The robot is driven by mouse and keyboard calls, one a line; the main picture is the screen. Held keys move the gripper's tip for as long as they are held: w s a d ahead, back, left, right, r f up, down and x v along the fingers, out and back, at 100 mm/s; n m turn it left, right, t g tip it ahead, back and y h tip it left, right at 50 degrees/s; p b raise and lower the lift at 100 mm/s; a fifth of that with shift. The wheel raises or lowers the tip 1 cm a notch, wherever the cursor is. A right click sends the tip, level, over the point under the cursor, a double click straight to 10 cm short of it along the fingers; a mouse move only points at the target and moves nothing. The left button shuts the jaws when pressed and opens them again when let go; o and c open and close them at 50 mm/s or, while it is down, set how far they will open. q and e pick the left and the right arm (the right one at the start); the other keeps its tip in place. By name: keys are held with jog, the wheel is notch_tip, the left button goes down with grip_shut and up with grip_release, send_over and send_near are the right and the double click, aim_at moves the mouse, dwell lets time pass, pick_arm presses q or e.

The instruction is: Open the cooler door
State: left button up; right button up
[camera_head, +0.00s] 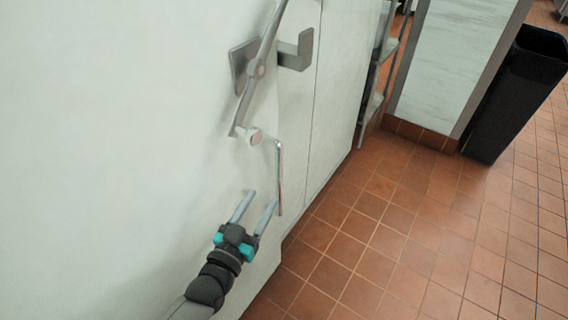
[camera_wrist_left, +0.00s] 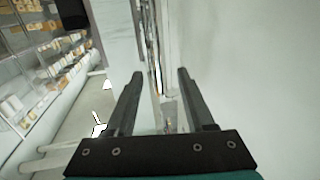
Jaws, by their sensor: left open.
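The cooler door (camera_head: 130,130) is a large white panel filling the left of the head view. A long grey metal latch lever (camera_head: 262,68) with a bracket is mounted on it, beside a block-shaped catch (camera_head: 297,52). A thin shiny metal rod (camera_head: 280,178) hangs below the lever, near a vertical seam. I cannot tell whether the door is fully shut. My left gripper (camera_head: 261,198) is open and empty, just left of and below the rod, close to the white surface. Its two fingers also show in the left wrist view (camera_wrist_left: 160,74), with nothing clearly between them. My right gripper is out of view.
A metal shelf rack (camera_head: 380,68) stands beyond the door. A white wall end (camera_head: 452,65) and a black bin (camera_head: 517,92) are farther right. The red tile floor (camera_head: 400,240) is clear. The left wrist view shows shelves with packages (camera_wrist_left: 45,70) at left.

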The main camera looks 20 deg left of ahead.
aim_at(277, 174)
pick_arm(q)
jog(key=w+b, duration=0.1)
jog(key=w, duration=0.2)
jog(key=w+d+b, duration=0.1)
jog(key=w, duration=0.3)
jog(key=w+b, duration=0.1)
jog(key=w, duration=0.3)
jog(key=shift+w+d+f, duration=0.1)
jog(key=shift+d, duration=0.25)
jog(key=shift+w+d+b, duration=0.2)
jog(key=shift+w+b, duration=0.45)
jog(key=shift+w, duration=0.55)
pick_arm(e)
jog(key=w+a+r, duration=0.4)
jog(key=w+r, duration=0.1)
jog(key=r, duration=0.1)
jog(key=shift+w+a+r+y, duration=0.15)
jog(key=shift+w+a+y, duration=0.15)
pick_arm(q)
grip_shut()
